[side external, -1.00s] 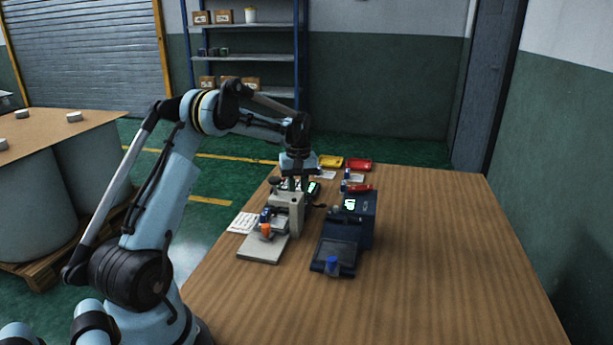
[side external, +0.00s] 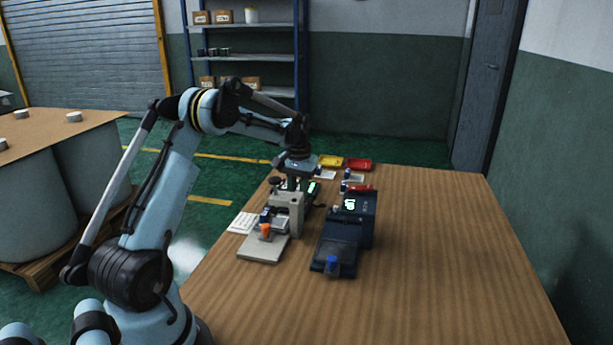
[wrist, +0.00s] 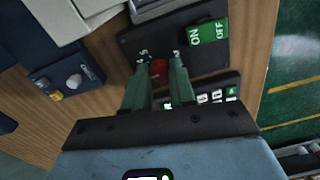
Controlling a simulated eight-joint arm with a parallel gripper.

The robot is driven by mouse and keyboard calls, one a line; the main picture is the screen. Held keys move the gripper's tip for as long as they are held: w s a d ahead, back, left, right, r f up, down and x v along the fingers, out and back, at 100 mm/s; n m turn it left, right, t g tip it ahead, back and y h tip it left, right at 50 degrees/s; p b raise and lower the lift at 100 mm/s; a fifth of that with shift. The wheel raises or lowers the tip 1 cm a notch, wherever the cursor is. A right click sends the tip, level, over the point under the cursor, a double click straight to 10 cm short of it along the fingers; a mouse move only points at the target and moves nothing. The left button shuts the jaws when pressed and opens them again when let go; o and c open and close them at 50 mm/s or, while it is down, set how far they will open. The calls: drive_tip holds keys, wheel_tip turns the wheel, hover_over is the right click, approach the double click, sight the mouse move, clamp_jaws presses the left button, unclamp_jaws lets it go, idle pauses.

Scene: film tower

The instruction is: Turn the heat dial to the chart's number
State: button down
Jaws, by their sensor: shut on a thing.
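A red round dial (wrist: 158,69) sits on a dark plate (wrist: 133,44) in the wrist view, with small white marks beside it that I cannot read fully. My gripper (wrist: 162,68) has its two green fingers on either side of the dial and is shut on it. In the side external view my gripper (side external: 294,184) is low behind the grey press (side external: 289,208), and the dial is hidden there. A white printed sheet, perhaps the chart (side external: 243,222), lies at the table's left edge; its text is too small to read.
A green ON panel (wrist: 208,33) and a dark strip with white keys (wrist: 216,96) are close to my fingers. A dark blue machine (side external: 360,222) stands right of the press. Yellow (side external: 331,161) and red (side external: 359,164) trays stand behind. The table's right side is clear.

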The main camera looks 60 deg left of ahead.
idle(0.4)
drive_tip(key=c, duration=0.9)
unclamp_jaws()
drive_tip(key=shift+r, duration=0.15)
wheel_tip(320, 180, up, 12)
drive_tip(key=shift+w+d+f, duration=0.1)
drive_tip(key=shift+d, duration=0.05)
